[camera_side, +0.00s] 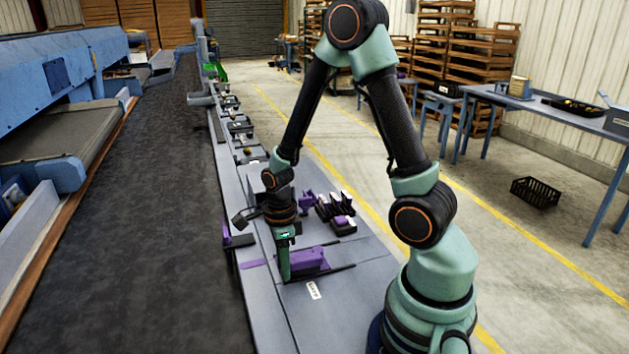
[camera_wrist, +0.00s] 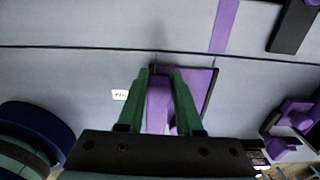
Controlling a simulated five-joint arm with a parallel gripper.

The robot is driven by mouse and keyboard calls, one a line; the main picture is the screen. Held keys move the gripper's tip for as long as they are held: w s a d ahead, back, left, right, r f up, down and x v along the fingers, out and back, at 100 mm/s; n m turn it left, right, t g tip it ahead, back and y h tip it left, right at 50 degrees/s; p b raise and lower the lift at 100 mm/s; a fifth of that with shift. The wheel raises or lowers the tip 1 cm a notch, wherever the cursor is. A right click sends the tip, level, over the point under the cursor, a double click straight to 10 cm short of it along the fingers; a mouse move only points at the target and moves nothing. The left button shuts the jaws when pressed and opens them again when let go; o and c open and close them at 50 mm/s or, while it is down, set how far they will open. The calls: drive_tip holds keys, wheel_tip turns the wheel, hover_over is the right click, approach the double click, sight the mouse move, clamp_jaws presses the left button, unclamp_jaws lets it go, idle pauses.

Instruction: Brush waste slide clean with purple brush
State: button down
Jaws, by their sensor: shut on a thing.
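A purple block-shaped thing, which looks like the purple brush (camera_side: 309,260), is low over or on the grey surface near my arm's base. My gripper (camera_side: 284,272) points down and is shut on it. In the wrist view the brush (camera_wrist: 158,112) shows between the two green fingers of my gripper (camera_wrist: 161,78). Its underside is hidden, so I cannot tell whether it touches the surface. A grey panel with a small white label (camera_side: 313,290) lies just in front of it; the label's text is unreadable. I cannot tell for certain which panel is the waste slide.
Several purple and black items (camera_side: 336,214) stand behind the gripper, with more purple parts (camera_wrist: 291,118) at right in the wrist view. A purple strip (camera_side: 252,264) marks the surface at left. The dark conveyor belt (camera_side: 150,200) runs alongside. A black crate (camera_side: 535,191) sits on the floor.

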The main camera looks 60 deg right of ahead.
sight(276, 257)
drive_tip(key=shift+f, duration=0.4)
drive_tip(key=shift+w+d+r, duration=0.1)
drive_tip(key=shift+w+d, duration=2.5)
drive_tip(key=shift+s+a, duration=0.1)
